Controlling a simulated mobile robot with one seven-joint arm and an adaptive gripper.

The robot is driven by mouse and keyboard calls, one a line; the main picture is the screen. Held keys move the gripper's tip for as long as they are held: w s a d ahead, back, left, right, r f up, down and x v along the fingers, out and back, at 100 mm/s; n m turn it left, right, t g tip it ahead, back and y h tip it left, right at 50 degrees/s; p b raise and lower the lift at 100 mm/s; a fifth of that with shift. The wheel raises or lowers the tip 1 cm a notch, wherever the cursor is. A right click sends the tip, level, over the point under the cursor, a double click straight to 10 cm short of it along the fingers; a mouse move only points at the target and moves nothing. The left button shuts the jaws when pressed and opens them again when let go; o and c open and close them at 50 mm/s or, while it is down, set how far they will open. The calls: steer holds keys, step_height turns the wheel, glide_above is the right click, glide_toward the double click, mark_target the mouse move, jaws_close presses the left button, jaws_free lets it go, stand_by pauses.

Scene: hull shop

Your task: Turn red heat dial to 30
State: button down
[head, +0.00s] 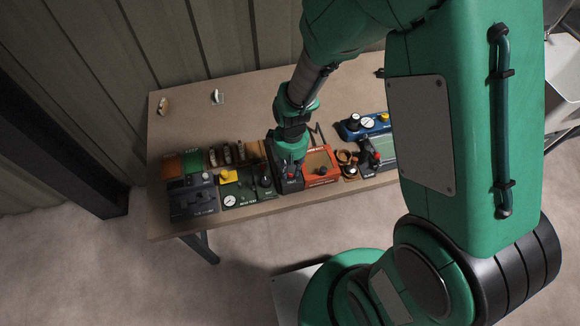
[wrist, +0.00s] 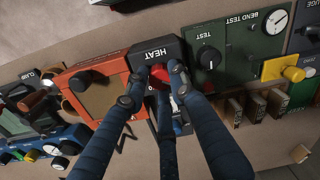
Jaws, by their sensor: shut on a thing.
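The red heat dial (wrist: 160,76) sits on a black box labelled HEAT (wrist: 151,52) in the wrist view. My gripper (wrist: 156,84) has its fingers closed around the dial, and they cover most of it. A small white 0 shows beside the dial; its pointer and the other scale marks are hidden. In the head view the heat box (head: 290,185) stands near the front edge of the bench, with my gripper (head: 290,164) reaching down onto it from above.
The bench (head: 180,120) is crowded along its front. The green bend test panel (wrist: 240,45) with a knob, gauge and yellow lever adjoins the heat box. An orange-red unit (head: 321,165) is on its other side. The back of the bench is mostly clear.

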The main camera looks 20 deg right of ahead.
steer(key=shift+s+m+p, duration=0.15)
steer(key=shift+m+p, duration=0.2)
steer(key=shift+m, duration=1.05)
steer(key=c, duration=1.5)
jaws_free()
steer(key=shift+o, duration=0.2)
steer(key=shift+r, duration=0.1)
step_height(320, 180, up, 12)
steer(key=shift+d, duration=0.15)
